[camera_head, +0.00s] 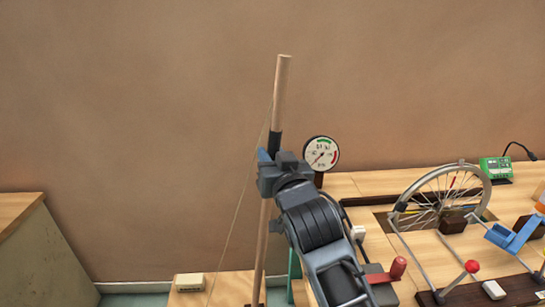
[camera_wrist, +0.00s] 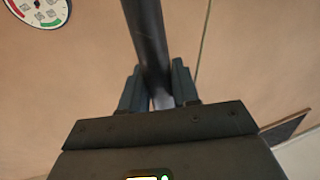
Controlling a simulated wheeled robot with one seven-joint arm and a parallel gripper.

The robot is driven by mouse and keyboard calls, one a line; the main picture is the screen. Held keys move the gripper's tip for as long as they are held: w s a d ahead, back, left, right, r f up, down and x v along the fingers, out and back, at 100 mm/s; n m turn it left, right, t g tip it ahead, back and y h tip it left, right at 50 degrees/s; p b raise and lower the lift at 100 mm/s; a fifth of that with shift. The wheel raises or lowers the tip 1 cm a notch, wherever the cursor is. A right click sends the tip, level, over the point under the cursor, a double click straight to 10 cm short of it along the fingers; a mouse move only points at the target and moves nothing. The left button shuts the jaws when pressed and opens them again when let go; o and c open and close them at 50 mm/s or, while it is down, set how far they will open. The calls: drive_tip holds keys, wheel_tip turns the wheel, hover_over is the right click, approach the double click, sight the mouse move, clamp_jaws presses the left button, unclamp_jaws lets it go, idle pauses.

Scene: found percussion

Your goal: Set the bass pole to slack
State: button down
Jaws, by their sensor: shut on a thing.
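The bass pole (camera_head: 283,85) is a tall wooden rod with a dark sleeve (camera_head: 274,141) partway up, leaning slightly right at its top. A thin string (camera_head: 240,192) runs from the pole down to the left. My gripper (camera_head: 268,155) is shut on the pole at the dark sleeve. In the wrist view the dark sleeve of the pole (camera_wrist: 146,35) passes between the two fingers of my gripper (camera_wrist: 158,88). A round dial (camera_head: 321,153) with red and green zones stands just right of the pole. It also shows in the wrist view (camera_wrist: 38,8).
A bench (camera_head: 370,182) to the right carries a spoked wheel (camera_head: 440,200), a green device (camera_head: 495,168), a red-knobbed lever (camera_head: 471,267) and a red cylinder (camera_head: 398,267). A small cream block (camera_head: 189,282) sits left of the pole's foot. The wall behind is bare.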

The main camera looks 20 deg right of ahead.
drive_tip(key=shift+a, duration=0.15)
drive_tip(key=w+a+n+b, duration=0.1)
drive_tip(key=w+a+b, duration=0.1)
drive_tip(key=a, duration=0.6)
drive_tip(key=w+a+n+b, duration=0.2)
drive_tip(key=w+a+b, duration=0.1)
drive_tip(key=a, duration=0.5)
drive_tip(key=shift+w+a+f+g+b, duration=0.15)
drive_tip(key=shift+a+f+g+b, duration=0.1)
drive_tip(key=shift+f+g+b, duration=0.1)
drive_tip(key=shift+a, duration=0.1)
drive_tip(key=c, duration=1.1)
unclamp_jaws()
drive_tip(key=shift+a, duration=0.1)
drive_tip(key=shift+o, duration=0.7)
drive_tip(key=s, duration=0.7)
drive_tip(key=shift+s+a+r, duration=0.2)
drive_tip(key=shift+s+a, duration=0.1)
